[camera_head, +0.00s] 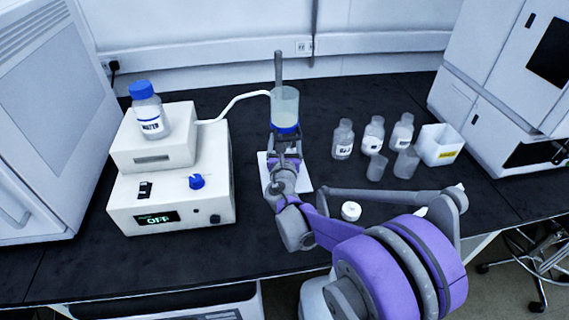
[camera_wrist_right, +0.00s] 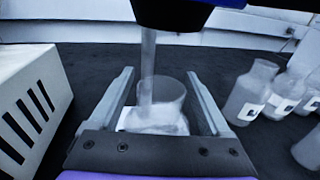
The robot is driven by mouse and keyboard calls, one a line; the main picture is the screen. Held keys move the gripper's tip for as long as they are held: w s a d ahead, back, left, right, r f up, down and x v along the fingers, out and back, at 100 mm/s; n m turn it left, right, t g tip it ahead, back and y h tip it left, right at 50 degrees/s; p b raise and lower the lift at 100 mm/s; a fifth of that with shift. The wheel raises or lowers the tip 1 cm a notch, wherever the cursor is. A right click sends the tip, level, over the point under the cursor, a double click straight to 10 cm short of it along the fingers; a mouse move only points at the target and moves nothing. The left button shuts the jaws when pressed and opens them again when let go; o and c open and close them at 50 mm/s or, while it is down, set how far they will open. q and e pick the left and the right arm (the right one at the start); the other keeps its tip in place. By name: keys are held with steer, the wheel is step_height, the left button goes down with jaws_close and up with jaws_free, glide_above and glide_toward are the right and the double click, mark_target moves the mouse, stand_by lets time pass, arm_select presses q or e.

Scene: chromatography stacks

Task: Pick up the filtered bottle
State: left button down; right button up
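The filter set-up stands at the middle of the bench, with a clear cup (camera_head: 285,103) on a blue ring and a hose running to it. In the right wrist view a dark holder (camera_wrist_right: 172,12) sits above, and a stem reaches down into a clear glass vessel (camera_wrist_right: 172,93), likely the filtered bottle. My right gripper (camera_head: 285,137) is just below the cup and hides this vessel in the head view. In the wrist view the right gripper (camera_wrist_right: 162,90) is open, fingers on either side of the vessel, with gaps visible. My left gripper is out of view.
A white pump unit (camera_head: 172,192) reading OFF carries a blue-capped WATER bottle (camera_head: 149,112) at left. Several clear bottles (camera_head: 373,135), small beakers (camera_head: 405,162) and a white box (camera_head: 438,145) stand at right. A white cap (camera_head: 351,211) lies near my right arm.

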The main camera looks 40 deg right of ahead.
jaws_close()
steer(key=shift+r, duration=0.1)
stand_by(0.5)
